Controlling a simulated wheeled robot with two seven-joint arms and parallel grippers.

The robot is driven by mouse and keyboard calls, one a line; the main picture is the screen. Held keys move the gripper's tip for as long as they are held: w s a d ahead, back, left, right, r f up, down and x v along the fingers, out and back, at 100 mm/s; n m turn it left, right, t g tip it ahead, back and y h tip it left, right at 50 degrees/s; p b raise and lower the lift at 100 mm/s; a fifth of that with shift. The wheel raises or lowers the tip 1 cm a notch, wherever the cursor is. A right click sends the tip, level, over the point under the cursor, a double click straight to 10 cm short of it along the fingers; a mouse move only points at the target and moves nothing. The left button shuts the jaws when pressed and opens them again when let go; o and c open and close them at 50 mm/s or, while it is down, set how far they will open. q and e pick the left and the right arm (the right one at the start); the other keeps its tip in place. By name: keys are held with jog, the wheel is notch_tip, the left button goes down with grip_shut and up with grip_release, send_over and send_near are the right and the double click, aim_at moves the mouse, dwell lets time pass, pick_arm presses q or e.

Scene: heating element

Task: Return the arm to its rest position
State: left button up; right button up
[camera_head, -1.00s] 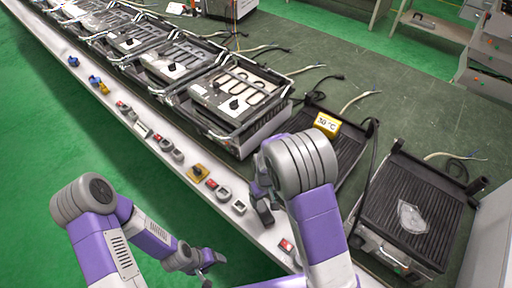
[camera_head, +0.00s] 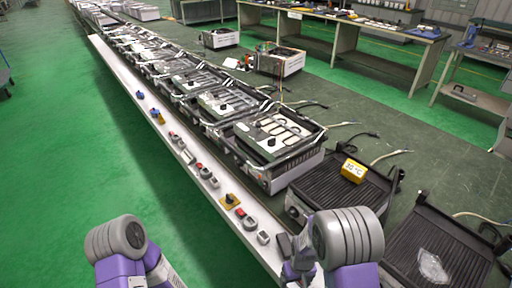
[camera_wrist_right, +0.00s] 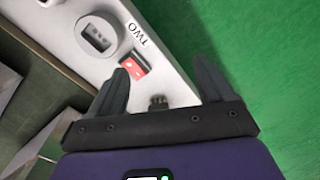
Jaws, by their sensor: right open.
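My right arm (camera_head: 350,238) is bent at the lower right of the head view. Its right gripper (camera_head: 292,258) is over the near end of the white ledge, partly hidden by the arm. In the right wrist view the right gripper (camera_wrist_right: 163,66) has its fingers wide apart with nothing held between them. The ledge (camera_wrist_right: 150,75) lies beyond the fingers. My left arm (camera_head: 122,250) shows at the lower left of the head view; its gripper is outside the picture.
Small switches and sockets, such as a red switch (camera_wrist_right: 132,66), line the ledge (camera_head: 180,150). Ribbed black heating units (camera_head: 325,195) stand to its right, one bearing a yellow 30 °C box (camera_head: 353,171).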

jog(key=s+a+f+m+y, duration=0.1)
jog(key=s+f+m+y, duration=0.1)
jog(key=s+f, duration=0.2)
jog(key=s+a+f+m+y, duration=0.1)
jog(key=s+f, duration=0.3)
jog(key=s, duration=0.4)
jog(key=shift+s+a+m+t+y, duration=0.4)
jog(key=shift+a+m, duration=0.35)
jog(key=shift+m, duration=0.15)
jog(key=shift+f, duration=0.1)
